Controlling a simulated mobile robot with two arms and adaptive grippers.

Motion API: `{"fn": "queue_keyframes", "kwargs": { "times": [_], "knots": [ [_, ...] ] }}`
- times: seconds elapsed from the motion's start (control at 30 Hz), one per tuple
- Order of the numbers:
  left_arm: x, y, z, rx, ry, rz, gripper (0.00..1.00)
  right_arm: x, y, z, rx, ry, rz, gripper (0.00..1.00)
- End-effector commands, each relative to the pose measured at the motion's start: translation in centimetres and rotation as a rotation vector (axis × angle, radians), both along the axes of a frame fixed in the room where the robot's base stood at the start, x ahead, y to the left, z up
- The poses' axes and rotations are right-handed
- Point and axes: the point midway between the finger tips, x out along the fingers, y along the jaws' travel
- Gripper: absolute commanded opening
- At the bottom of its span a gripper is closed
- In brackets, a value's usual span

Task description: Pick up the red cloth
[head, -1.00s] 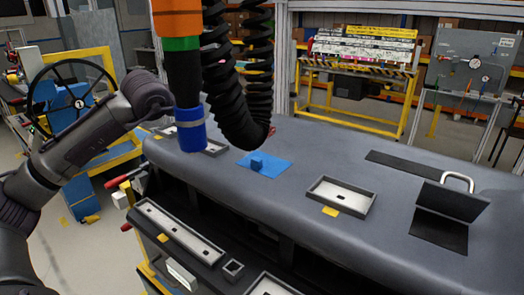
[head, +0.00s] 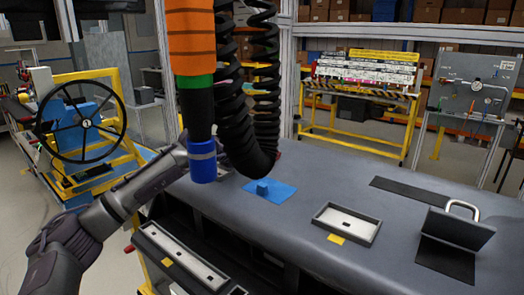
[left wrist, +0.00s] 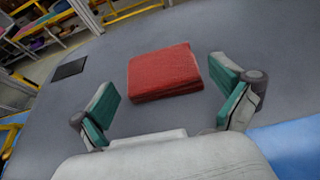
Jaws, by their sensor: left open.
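The red cloth (left wrist: 165,72) is a folded, flat rectangular stack lying on the grey dashboard (left wrist: 45,120) in the left wrist view. My left gripper (left wrist: 164,80) is open, with its green-padded fingers spread on either side of the near part of the cloth. The fingers look apart from the cloth, and nothing is held. In the head view the left arm reaches in over the dashboard (head: 330,175). My right gripper is not in view.
A hanging tool with a blue end (head: 202,160) and black coiled hoses (head: 238,120) block part of the head view.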

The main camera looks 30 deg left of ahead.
Motion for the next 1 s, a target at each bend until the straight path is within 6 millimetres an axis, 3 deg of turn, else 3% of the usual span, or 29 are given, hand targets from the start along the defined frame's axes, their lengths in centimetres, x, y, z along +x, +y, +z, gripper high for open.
{"fn": "queue_keyframes", "kwargs": {
  "times": [0.03,0.2,0.47,0.7,1.0],
  "knots": [
    [0.8,-0.2,0.2,-0.003,0.001,-0.001,1.00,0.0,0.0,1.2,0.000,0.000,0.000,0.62],
    [2.7,-0.3,-0.9,-0.002,0.001,0.000,1.00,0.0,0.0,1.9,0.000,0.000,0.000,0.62],
    [3.0,-0.3,-1.3,0.000,-0.001,0.000,1.00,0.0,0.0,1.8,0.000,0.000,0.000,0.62],
    [3.0,-0.3,-1.3,-0.001,0.000,0.000,0.63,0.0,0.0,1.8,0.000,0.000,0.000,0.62],
    [3.0,-0.3,-1.1,-0.001,-0.001,0.000,0.61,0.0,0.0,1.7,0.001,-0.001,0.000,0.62]
  ]
}}
